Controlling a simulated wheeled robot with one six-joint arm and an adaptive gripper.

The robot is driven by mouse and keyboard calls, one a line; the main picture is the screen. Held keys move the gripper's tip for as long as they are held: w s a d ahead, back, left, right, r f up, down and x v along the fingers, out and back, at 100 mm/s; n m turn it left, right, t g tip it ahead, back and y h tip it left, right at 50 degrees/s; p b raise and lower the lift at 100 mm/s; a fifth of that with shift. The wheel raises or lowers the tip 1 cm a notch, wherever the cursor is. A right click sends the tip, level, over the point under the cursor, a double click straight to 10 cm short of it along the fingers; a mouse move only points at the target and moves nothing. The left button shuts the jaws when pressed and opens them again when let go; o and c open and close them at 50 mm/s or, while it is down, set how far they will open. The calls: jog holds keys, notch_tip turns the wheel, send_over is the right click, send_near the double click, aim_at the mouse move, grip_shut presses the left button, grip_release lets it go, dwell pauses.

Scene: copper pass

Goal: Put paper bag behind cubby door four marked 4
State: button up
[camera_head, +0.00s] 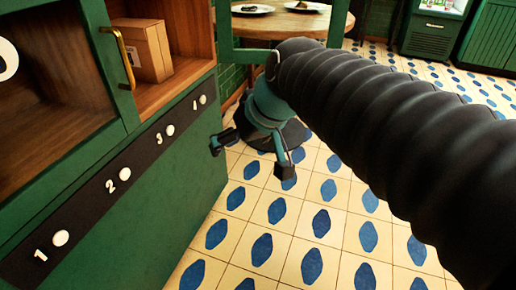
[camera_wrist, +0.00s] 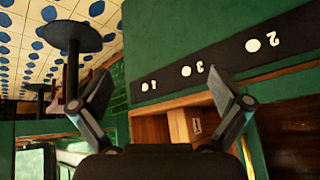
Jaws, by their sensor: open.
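No paper bag is recognisable in either view. The rightmost cubby (camera_head: 185,72), above the 4 on the label strip, has an open front. A brown box (camera_head: 140,48) with a small label stands inside it and also shows in the wrist view (camera_wrist: 181,127). A green door frame (camera_head: 226,30) stands swung out at the cabinet's right side. My gripper (camera_head: 250,162) is open and empty, in front of and to the right of the cabinet, apart from it. Its fingers also show in the wrist view (camera_wrist: 163,95), where the cabinet appears upside down.
The black label strip (camera_head: 90,205) carries numbers and white buttons. A brass handle (camera_head: 124,58) is left of the open cubby. A round table (camera_head: 290,22) with plates stands behind. A green fridge (camera_head: 435,30) is at the far right.

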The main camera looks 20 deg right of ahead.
jog(key=s+d+f+m+h, duration=0.2)
jog(key=s+d+f, duration=0.2)
jog(key=s+f, duration=0.4)
jog(key=shift+s+d+f+g+h, duration=0.2)
jog(key=shift+s+d+g+h, duration=0.15)
jog(key=shift+s, duration=0.6)
